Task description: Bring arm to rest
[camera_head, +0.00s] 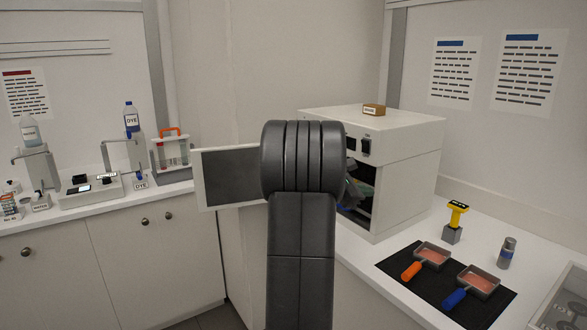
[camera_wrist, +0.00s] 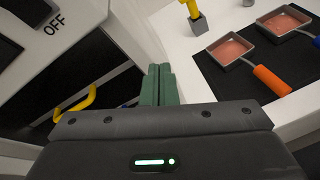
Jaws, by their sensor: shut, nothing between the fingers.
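My gripper shows in the wrist view (camera_wrist: 158,85), its two green fingers shut together with nothing between them. It points past the edge of the white counter, beside the open front of the white cabinet. In the head view my dark arm stands upright in the middle of the picture and hides part of the cabinet (camera_head: 412,165); the gripper itself is mostly hidden there behind the arm.
The cabinet's door (camera_head: 228,178) hangs open to the left. On the right counter, a black mat (camera_head: 395,262) bears two pans with orange (camera_head: 411,271) and blue (camera_head: 454,299) handles. A yellow-topped tool (camera_head: 455,220) and a grey cylinder (camera_head: 507,253) stand nearby.

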